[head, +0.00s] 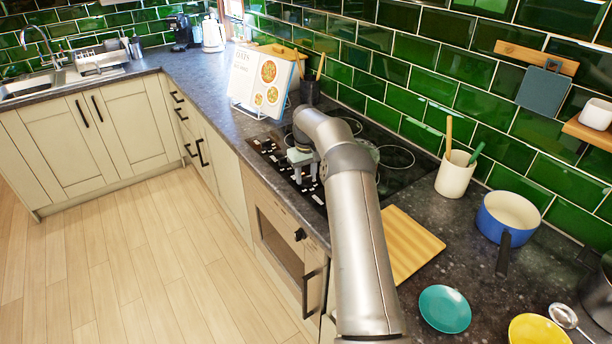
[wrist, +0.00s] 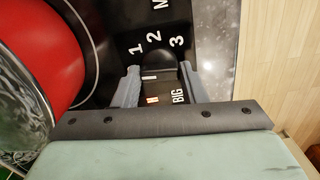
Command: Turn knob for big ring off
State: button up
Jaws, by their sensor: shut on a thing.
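In the wrist view, a dark knob (wrist: 166,78) sits between the two grey fingers of my gripper (wrist: 160,69), which is shut on it. A short white mark shows near the knob's left side. The white label BIG (wrist: 178,96) and a lit orange-white mark (wrist: 152,100) are on the black panel just below it in the picture. The numbers 1, 2 and 3 are printed above it. In the head view my gripper (head: 304,182) is down at the front edge of the black hob (head: 402,166), and the knob is hidden there.
In the head view, a recipe book (head: 262,82) is behind the hob. A wooden board (head: 410,245), utensil pot (head: 455,175) and blue pan (head: 507,215) are to the right.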

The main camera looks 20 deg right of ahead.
aim_at(306, 177)
jog(key=shift+n, duration=0.6)
jog(key=shift+r, duration=0.1)
jog(key=o, duration=1)
notch_tip(306, 177, up, 17)
jog(key=p, duration=0.1)
jog(key=shift+r, duration=0.15)
jog(key=shift+r, duration=0.1)
